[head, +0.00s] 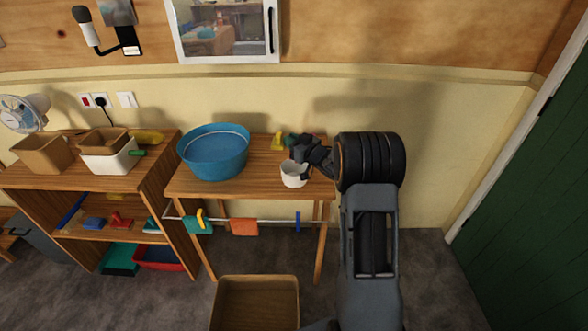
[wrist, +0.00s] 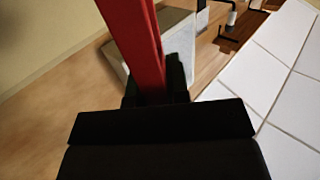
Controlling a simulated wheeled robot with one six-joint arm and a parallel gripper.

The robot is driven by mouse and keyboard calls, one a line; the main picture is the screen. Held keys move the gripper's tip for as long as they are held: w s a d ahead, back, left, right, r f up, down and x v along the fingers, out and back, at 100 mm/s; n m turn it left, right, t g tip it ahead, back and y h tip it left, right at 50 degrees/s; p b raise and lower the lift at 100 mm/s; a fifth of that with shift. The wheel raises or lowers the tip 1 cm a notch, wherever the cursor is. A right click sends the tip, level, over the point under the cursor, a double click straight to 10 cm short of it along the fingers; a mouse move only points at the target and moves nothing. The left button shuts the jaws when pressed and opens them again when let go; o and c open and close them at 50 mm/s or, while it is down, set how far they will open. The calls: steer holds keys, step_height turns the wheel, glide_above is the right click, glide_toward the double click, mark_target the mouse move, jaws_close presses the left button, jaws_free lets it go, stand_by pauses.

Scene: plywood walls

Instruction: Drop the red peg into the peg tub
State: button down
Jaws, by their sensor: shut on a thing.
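My gripper (head: 300,151) is at the right end of the wooden table, just above and behind a small white tub (head: 293,175), likely the peg tub. In the wrist view the red peg (wrist: 138,40) sticks up between the dark fingers (wrist: 158,88), which are shut on it. The peg does not show in the head view, where the gripper hides it. The tub stands upright on the table near its front edge; its inside cannot be made out.
A blue basin (head: 214,152) stands on the table left of the tub. A yellow item (head: 278,141) lies behind. A rail (head: 270,221) with cloths and pegs runs along the front. A shelf unit (head: 150,181) stands left; a brown box (head: 255,303) is on the floor.

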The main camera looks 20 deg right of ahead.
steer(key=f+b, duration=0.1)
steer(key=w+d+f+b, duration=0.1)
steer(key=f+b, duration=0.1)
steer(key=d+f+b, duration=0.1)
steer(key=shift+w+f, duration=0.15)
stand_by(0.5)
steer(key=c, duration=1)
jaws_free()
steer(key=b+v, duration=0.1)
steer(key=v, duration=1.3)
steer(key=shift+a, duration=0.15)
